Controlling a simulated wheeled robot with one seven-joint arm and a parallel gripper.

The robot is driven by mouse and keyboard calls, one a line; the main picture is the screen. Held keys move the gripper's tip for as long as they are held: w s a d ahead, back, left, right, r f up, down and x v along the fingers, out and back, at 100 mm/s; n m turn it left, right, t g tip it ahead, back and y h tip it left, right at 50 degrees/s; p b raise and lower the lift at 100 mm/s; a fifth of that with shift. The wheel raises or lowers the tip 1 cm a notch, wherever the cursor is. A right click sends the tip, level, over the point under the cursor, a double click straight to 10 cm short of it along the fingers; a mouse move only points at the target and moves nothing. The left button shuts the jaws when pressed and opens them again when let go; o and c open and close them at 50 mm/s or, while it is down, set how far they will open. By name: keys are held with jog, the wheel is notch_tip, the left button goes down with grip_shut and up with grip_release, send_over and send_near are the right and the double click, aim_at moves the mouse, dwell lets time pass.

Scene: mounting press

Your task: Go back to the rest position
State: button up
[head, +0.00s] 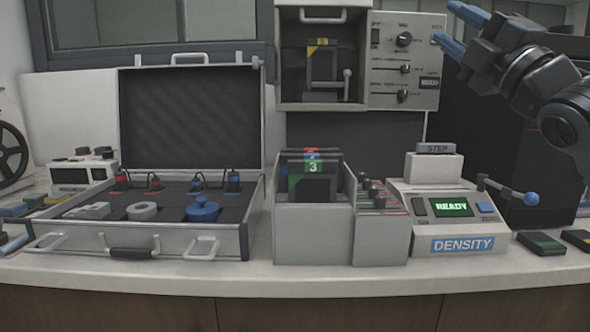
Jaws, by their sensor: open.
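My gripper (462,33) is raised at the upper right, its blue fingertips pointing up and left. Its jaws are open, with nothing between them. It is in front of the right edge of the press control panel (407,58) in the picture, well above the worktop. My dark arm comes in from the right edge. The press (322,70) stands at the back with a lever and a yellow-marked part inside.
An open case (190,120) with fittings fills the left of the worktop. A grey bin (312,225) with cards marked 3 stands in the middle. A density unit (452,225) reads READY, with a blue-knobbed lever (530,198). Dark blocks (541,243) lie at right.

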jog(key=s+a+f+m+t+h, duration=0.15)
jog(key=s+f+m+h, duration=0.3)
jog(key=f+m, duration=0.6)
jog(key=s+a+f+m+t+h, duration=0.15)
jog(key=s+f+m+h, duration=0.45)
jog(key=f, duration=0.8)
jog(key=s+a+f+m+g+h, duration=0.3)
jog(key=s+f+m, duration=0.5)
jog(key=s+f, duration=0.75)
jog(key=s+d+f+g+y, duration=0.15)
jog(key=s+f+g, duration=0.3)
jog(key=s, duration=0.75)
jog(key=s+d+f+g+y, duration=0.1)
jog(key=s+d+f+g, duration=0.3)
jog(key=s, duration=0.9)
notch_tip(320, 180, up, 13)
jog(key=a+t+p, duration=0.1)
jog(key=a+p, duration=0.1)
jog(key=p, duration=1.1)
jog(key=shift+p, duration=0.35)
jog(key=shift+s+a+m, duration=0.1)
jog(key=shift+m, duration=0.15)
jog(key=shift+c, duration=0.2)
